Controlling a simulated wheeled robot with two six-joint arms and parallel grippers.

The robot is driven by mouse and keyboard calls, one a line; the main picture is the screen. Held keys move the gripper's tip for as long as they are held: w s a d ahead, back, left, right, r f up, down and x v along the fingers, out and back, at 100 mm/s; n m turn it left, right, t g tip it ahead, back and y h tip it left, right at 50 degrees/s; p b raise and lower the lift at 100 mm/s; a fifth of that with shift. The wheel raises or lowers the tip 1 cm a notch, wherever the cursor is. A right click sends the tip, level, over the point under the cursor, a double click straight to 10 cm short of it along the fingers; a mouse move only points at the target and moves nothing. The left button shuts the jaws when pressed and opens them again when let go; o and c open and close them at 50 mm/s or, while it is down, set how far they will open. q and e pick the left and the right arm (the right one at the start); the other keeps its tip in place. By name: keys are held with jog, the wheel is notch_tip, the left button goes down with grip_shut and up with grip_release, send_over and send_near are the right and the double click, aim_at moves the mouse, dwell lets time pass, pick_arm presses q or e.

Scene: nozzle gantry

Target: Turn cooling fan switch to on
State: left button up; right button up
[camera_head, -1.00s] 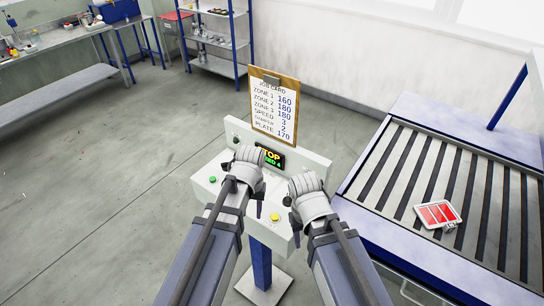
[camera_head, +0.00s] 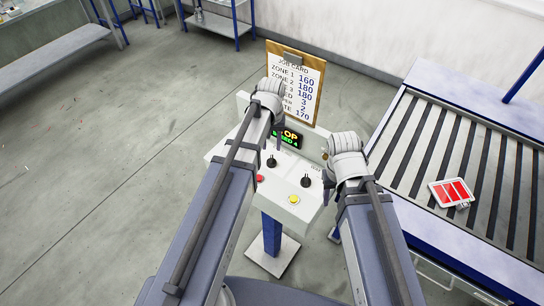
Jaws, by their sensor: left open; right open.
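A white control panel (camera_head: 310,206) on a blue post stands in the middle. Its sloped face carries two black knob switches, a left one (camera_head: 271,162) and a right one (camera_head: 305,182). A red button (camera_head: 260,178) and a yellow button (camera_head: 294,199) sit nearer me. The labels are too small to tell which switch is for the cooling fan. My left gripper (camera_head: 272,124) is open and empty above the panel's back left, partly covering the display. My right gripper (camera_head: 330,172) is open and empty by the panel's right end. My arms hide parts of the panel.
A lit display (camera_head: 291,138) is on the panel's upright back, with a job card (camera_head: 296,82) on a clipboard above it. A slatted table (camera_head: 408,142) on the right bears a red-and-white object (camera_head: 451,193). Open floor (camera_head: 90,190) lies to the left.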

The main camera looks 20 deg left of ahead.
aim_at(272, 158)
pick_arm(q)
notch_tip(272, 158, down, 7)
jog(key=b, duration=0.5)
jog(key=shift+r+b, duration=0.2)
jog(key=shift+b, duration=0.2)
jog(key=shift+r, duration=0.1)
grip_shut()
